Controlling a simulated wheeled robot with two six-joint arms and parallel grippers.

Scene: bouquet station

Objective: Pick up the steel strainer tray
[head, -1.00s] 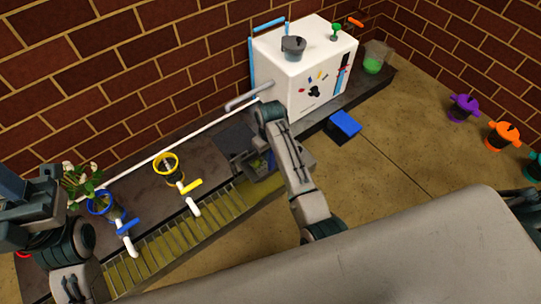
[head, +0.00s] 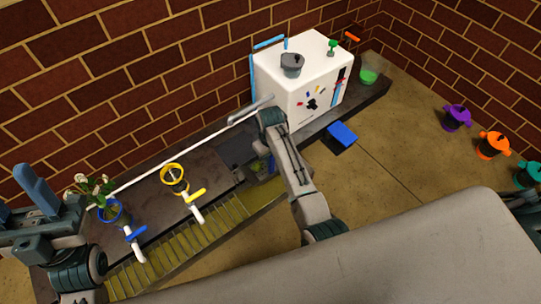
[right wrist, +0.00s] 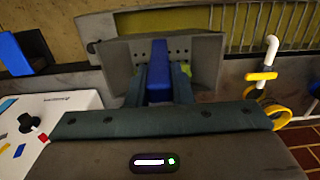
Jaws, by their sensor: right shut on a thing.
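The steel strainer tray (right wrist: 205,62) is a grey, perforated tray with a blue upright handle (right wrist: 160,70), seen in the right wrist view. My right gripper (right wrist: 160,82) has its fingers on both sides of that handle and is shut on it. In the head view my right gripper (head: 264,152) is over the gap in the bench beside the white box, and my arm hides most of the tray.
The white box (head: 300,80) stands close to my right arm. A blue block (head: 342,133) lies right of the arm.

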